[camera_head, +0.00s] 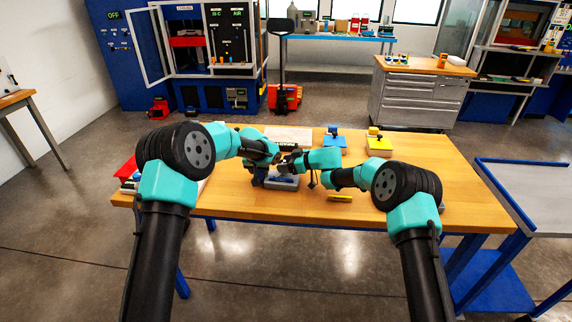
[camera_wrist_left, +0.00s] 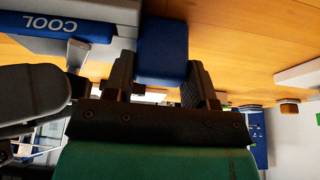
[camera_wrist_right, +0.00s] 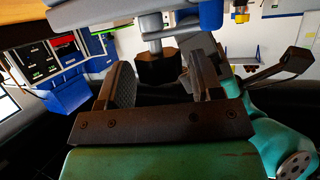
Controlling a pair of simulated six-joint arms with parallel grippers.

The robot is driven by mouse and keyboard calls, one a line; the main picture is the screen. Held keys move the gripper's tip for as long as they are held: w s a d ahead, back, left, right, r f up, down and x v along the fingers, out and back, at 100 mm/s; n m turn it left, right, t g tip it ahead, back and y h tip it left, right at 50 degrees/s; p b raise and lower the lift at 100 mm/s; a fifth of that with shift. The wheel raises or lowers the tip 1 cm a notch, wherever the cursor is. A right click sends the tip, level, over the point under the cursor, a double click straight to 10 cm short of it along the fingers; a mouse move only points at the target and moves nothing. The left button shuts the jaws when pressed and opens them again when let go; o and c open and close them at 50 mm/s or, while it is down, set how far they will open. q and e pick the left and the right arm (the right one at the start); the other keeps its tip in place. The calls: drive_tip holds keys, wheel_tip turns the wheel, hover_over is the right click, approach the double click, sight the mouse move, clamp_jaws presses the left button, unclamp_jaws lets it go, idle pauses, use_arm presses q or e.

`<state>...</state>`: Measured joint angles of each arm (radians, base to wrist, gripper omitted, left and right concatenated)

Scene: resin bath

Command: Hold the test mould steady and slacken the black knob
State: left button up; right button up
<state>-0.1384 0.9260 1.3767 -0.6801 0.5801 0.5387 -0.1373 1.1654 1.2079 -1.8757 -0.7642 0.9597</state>
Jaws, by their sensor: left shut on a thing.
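The test mould (camera_head: 286,184) is a grey block on the wooden table, partly hidden by my grippers in the head view. My left gripper (camera_wrist_left: 163,80) is shut on the mould's blue block-shaped handle (camera_wrist_left: 163,48). The black knob (camera_wrist_right: 159,68) hangs on a grey stem in the right wrist view. My right gripper (camera_wrist_right: 160,75) is open, with the knob in the gap between its fingertips. Both grippers are close together over the mould in the head view.
A blue block piece (camera_head: 334,143) and a yellow one (camera_head: 378,144) stand at the table's back. A pale board (camera_head: 288,133) lies behind the grippers. The table's right side (camera_head: 440,185) is mostly clear.

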drive_tip(key=c, duration=0.8)
drive_tip(key=shift+w+r+n+g, duration=0.1)
drive_tip(key=shift+w+n+g, duration=0.05)
drive_tip(key=shift+n+g, duration=0.4)
drive_tip(key=shift+w+n+g+y, duration=0.1)
drive_tip(key=shift+n+g+y, duration=0.2)
drive_tip(key=shift+n+g, duration=0.55)
drive_tip(key=shift+g, duration=0.5)
drive_tip(key=o, duration=1)
drive_tip(key=shift+c, duration=0.2)
